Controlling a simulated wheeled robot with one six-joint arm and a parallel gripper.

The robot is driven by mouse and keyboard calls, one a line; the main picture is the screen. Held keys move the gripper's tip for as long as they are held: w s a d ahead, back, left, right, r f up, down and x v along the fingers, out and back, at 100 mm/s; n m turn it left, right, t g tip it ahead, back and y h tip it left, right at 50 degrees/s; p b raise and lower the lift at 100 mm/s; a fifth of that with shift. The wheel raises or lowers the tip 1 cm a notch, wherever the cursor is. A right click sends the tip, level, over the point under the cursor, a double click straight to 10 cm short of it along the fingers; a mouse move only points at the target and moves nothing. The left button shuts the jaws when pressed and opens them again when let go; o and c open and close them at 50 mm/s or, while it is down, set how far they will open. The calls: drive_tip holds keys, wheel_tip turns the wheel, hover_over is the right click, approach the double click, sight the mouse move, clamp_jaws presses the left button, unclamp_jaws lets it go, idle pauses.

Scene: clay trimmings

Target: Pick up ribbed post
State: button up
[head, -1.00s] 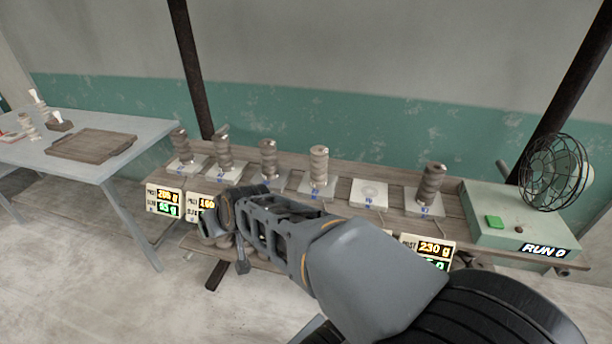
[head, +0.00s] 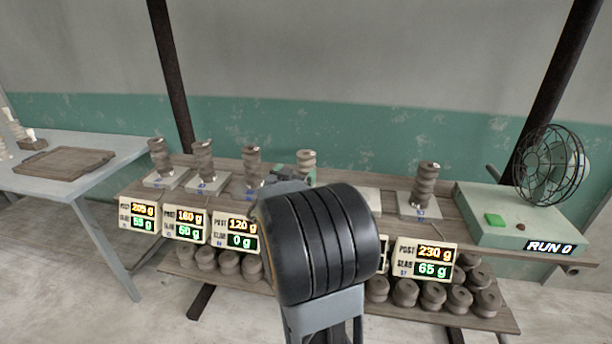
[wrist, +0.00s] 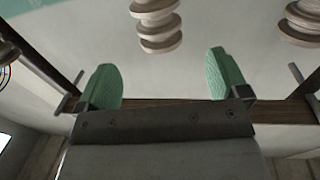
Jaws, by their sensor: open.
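Several ribbed posts stand upright on pale plates along the bench in the head view: a far-left one (head: 160,158), a second (head: 203,161), a third (head: 251,166), a paler fourth (head: 306,166) and a right one (head: 425,184). My gripper is mostly hidden behind my arm there, close to the fourth post. In the wrist view my gripper (wrist: 160,62) is open, with two green fingers apart and nothing between them. Which post is meant cannot be told.
Lit weight displays (head: 424,259) line the bench front, with several dark ribbed pieces on the shelf below. A fan (head: 551,166) stands by a green box (head: 524,215) at right. A grey table (head: 75,150) with a tray (head: 62,164) is at left.

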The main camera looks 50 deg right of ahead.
sight(303, 164)
drive_tip(key=shift+x, duration=4.65)
drive_tip(key=shift+r, duration=0.15)
drive_tip(key=c, duration=1.4)
